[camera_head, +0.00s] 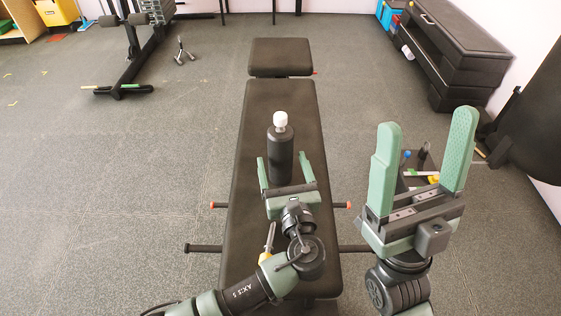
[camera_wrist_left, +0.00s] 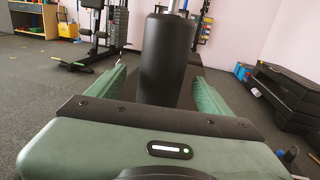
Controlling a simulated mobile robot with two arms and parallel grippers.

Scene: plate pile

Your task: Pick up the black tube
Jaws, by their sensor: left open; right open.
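The black tube (camera_head: 280,155) stands upright on the black bench (camera_head: 283,105), with a white-topped piece sticking up from it. My left gripper (camera_head: 282,168) is open, with its green fingers on either side of the tube's lower part. In the left wrist view the tube (camera_wrist_left: 167,60) stands between the two open fingers (camera_wrist_left: 165,85); I cannot tell whether they touch it. The tube's base is partly hidden by the gripper body. My right gripper (camera_head: 427,165) is open and empty, raised at the right, away from the tube.
A dark box with small items (camera_head: 420,172) is partly hidden behind my right gripper. A yellow-handled tool (camera_head: 268,245) lies on the near bench. A gym machine (camera_head: 130,50) stands at the back left.

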